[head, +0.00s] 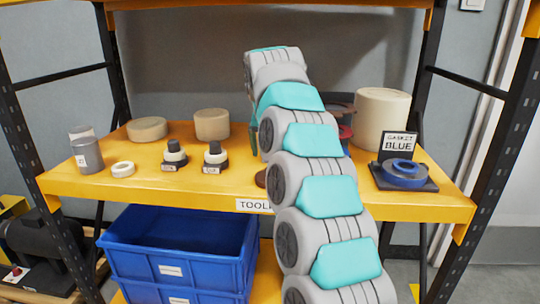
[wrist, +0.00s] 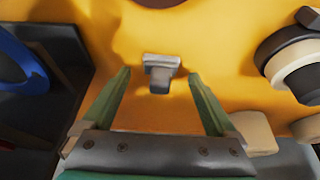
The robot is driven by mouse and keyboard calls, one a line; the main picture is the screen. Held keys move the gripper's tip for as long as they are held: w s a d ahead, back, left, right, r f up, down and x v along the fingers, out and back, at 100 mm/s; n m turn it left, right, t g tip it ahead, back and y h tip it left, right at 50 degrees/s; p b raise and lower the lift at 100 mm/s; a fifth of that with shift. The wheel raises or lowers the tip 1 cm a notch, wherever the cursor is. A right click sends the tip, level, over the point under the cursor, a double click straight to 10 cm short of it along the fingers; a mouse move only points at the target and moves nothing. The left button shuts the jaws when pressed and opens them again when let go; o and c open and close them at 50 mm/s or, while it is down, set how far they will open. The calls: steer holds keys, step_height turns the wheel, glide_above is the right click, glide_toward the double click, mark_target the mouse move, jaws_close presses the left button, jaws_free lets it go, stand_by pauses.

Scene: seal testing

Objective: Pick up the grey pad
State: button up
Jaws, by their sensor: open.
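The grey pad (wrist: 161,64) is a small light grey block with a narrower, darker grey part on its near side. It sits on the yellow shelf top in the wrist view, just beyond and between my fingertips. My gripper (wrist: 157,76) is open, with one green finger on each side of the pad's line, and nothing is held. I cannot tell the exact height of the fingers above the shelf. In the head view my arm hides the pad and most of my gripper.
A blue gasket (head: 404,170) lies on a black stand with a "GASKET BLUE" sign (head: 398,142) at right. Two black-and-white stamp-like pieces (head: 174,156) stand left of my arm. A beige cylinder (head: 381,118) stands at back right. Blue bins (head: 180,250) sit below the shelf.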

steer(key=shift+w+f, duration=0.1)
steer(key=shift+f, duration=0.2)
steer(key=c, duration=1.5)
